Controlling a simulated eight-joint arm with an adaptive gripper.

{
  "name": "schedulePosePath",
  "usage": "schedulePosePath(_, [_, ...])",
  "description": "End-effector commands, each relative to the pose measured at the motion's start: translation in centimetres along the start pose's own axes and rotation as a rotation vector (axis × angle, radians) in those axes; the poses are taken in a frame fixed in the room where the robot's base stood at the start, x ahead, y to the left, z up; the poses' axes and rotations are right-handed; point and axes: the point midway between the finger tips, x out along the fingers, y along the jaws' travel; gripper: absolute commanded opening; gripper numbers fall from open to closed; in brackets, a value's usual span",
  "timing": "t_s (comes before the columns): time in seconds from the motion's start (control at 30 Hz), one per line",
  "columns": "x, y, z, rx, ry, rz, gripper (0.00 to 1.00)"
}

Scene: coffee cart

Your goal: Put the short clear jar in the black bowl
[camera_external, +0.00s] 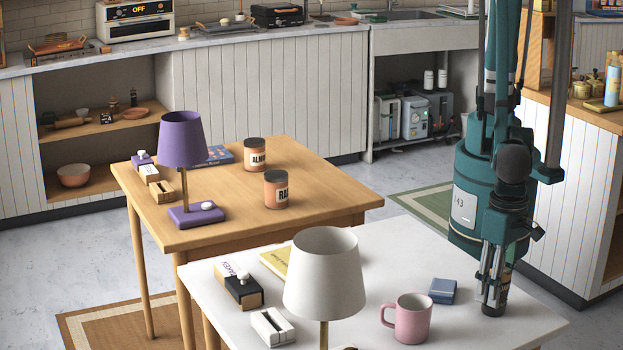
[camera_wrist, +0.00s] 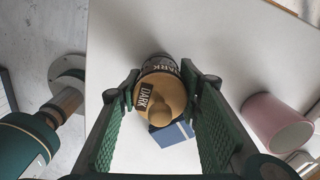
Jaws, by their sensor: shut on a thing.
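My gripper (camera_external: 494,290) is low over the right end of the white table. It is shut on a small jar (camera_external: 496,300) with a dark body. In the wrist view the jar (camera_wrist: 158,97) sits between both finger pads, with a tan knobbed lid and a black label reading DARK. I cannot tell if its body is clear. It looks upright, its base at or just above the tabletop. I see no other short clear jar and no black bowl in either view.
A small blue box (camera_external: 442,291) and a pink mug (camera_external: 408,318) stand left of my gripper on the white table (camera_external: 385,252). A white lamp (camera_external: 322,275) stands farther left. A wooden table (camera_external: 225,215) behind carries a purple lamp (camera_external: 183,150) and two labelled jars.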

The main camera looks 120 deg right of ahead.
Motion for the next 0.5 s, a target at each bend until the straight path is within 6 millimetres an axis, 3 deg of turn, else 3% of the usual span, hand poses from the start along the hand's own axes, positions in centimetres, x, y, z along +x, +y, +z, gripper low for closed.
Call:
schedulePosePath(0.1, [0.37,0.0,0.0,0.0,0.0,0.0,0.2])
schedulePosePath(0.13, [0.34,0.0,0.0,0.0,0.0,0.0,0.38])
schedulePosePath(0.23, [0.28,0.0,0.0,0.0,0.0,0.0,0.5])
schedulePosePath(0.5, [0.27,0.0,0.0,0.0,0.0,0.0,0.5])
